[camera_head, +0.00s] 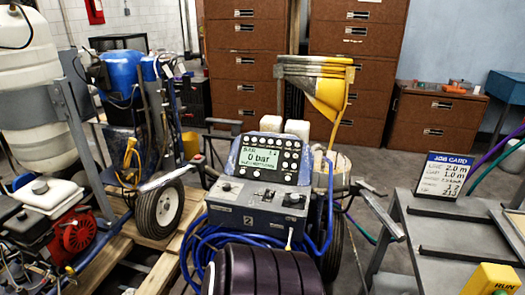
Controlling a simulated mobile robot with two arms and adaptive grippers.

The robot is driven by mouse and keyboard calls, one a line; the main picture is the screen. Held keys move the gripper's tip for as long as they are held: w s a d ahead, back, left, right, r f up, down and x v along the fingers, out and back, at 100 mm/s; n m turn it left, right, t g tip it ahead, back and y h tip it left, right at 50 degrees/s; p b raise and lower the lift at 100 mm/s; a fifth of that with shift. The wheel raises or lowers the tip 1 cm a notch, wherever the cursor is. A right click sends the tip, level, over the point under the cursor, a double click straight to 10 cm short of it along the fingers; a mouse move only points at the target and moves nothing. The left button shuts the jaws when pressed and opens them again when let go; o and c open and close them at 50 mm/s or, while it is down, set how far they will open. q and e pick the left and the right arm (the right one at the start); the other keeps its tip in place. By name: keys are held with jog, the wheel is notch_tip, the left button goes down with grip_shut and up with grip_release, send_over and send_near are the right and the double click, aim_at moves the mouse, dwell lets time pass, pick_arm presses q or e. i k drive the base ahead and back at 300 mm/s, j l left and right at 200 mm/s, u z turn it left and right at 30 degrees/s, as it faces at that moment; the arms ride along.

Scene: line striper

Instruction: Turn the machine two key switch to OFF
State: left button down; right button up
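Machine two is a wheeled line striper in the middle of the head view. Its grey control box (258,205) carries a label "2" on the front. A display panel (266,158) above the box reads "0 bar" and has a row of round buttons. Small knobs and switches sit on the box's top face, one at the left (227,187) and one at the right (292,198). They are too small to tell which is the key switch or how it is turned. Neither of my grippers shows in this view.
A dark ribbed seat-like part (262,270) stands in front of the box, with blue hose (200,245) around it. Another machine with a red engine (75,235) is at the left. A grey table (430,225) with a job card (446,178) is at the right.

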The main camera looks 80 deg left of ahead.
aim_at(294, 198)
jog(key=i, duration=0.3)
jog(key=i+u, duration=0.1)
jog(key=u, duration=0.25)
jog(key=i+u, duration=0.1)
jog(key=u, duration=0.3)
jog(key=i+l+u, duration=0.1)
jog(key=u, duration=2)
